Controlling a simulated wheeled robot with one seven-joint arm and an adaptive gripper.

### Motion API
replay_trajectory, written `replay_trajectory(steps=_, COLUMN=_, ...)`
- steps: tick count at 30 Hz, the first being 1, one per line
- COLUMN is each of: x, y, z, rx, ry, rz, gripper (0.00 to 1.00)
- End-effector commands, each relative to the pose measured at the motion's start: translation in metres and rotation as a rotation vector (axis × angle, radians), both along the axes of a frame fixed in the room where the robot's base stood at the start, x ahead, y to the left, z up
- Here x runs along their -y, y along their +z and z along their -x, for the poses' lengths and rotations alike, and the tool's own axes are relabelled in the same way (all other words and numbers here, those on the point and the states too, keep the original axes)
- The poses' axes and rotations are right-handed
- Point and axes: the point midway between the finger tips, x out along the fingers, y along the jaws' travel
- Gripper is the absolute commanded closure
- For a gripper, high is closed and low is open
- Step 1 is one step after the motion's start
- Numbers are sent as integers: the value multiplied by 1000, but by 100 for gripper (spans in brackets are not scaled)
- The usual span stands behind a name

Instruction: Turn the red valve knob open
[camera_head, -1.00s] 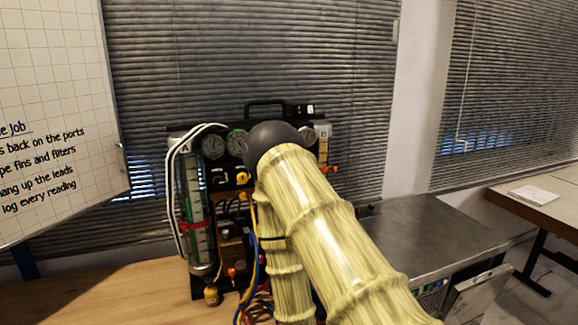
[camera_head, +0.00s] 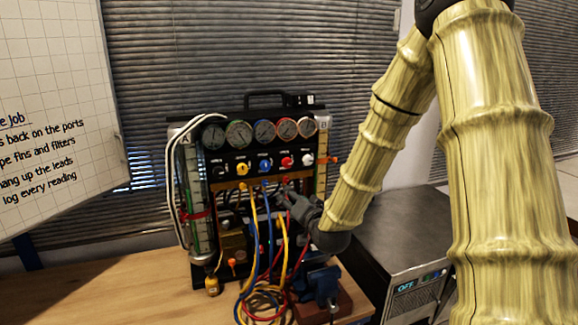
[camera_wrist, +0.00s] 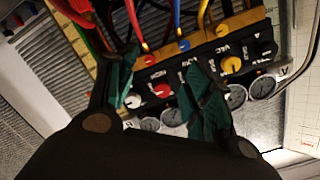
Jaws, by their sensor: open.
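The red valve knob (camera_head: 287,161) is on the black front panel of the gauge rig, between a blue knob (camera_head: 265,165) and a white knob (camera_head: 307,159). In the wrist view the red knob (camera_wrist: 163,90) shows between my two teal fingers, with the white knob (camera_wrist: 132,101) close by the left finger. My gripper (camera_head: 287,197) is open and empty, in front of the panel and a little below the red knob in the head view. I see no contact with the knob. The right finger hides part of the panel around the blue knob.
Yellow, blue and red hoses (camera_head: 255,225) hang from ports just below the knobs, close to my gripper. Several gauges (camera_head: 264,131) sit above the knobs. A blue vise (camera_head: 322,281) stands below my gripper. The wooden bench (camera_head: 120,290) is clear at left.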

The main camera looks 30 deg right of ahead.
Motion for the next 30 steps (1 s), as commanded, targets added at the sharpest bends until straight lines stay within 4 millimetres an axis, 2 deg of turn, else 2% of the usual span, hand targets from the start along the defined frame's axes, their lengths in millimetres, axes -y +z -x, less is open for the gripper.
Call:
replay_trajectory(steps=1, x=7, y=18, z=-1, rx=42, ry=-11, rz=-14, gripper=49)
replay_trajectory(steps=3, x=15, y=36, z=-2, rx=86, ry=-20, rz=-29, gripper=49)
replay_trajectory(steps=6, x=23, y=54, z=-2, rx=128, ry=-30, rz=-44, gripper=49)
replay_trajectory(steps=9, x=27, y=62, z=-3, rx=149, ry=-34, rz=-51, gripper=49)
replay_trajectory(steps=14, x=29, y=65, z=-11, rx=152, ry=-35, rz=-52, gripper=49)
replay_trajectory(steps=30, x=44, y=66, z=-76, rx=151, ry=-33, rz=-51, gripper=49)
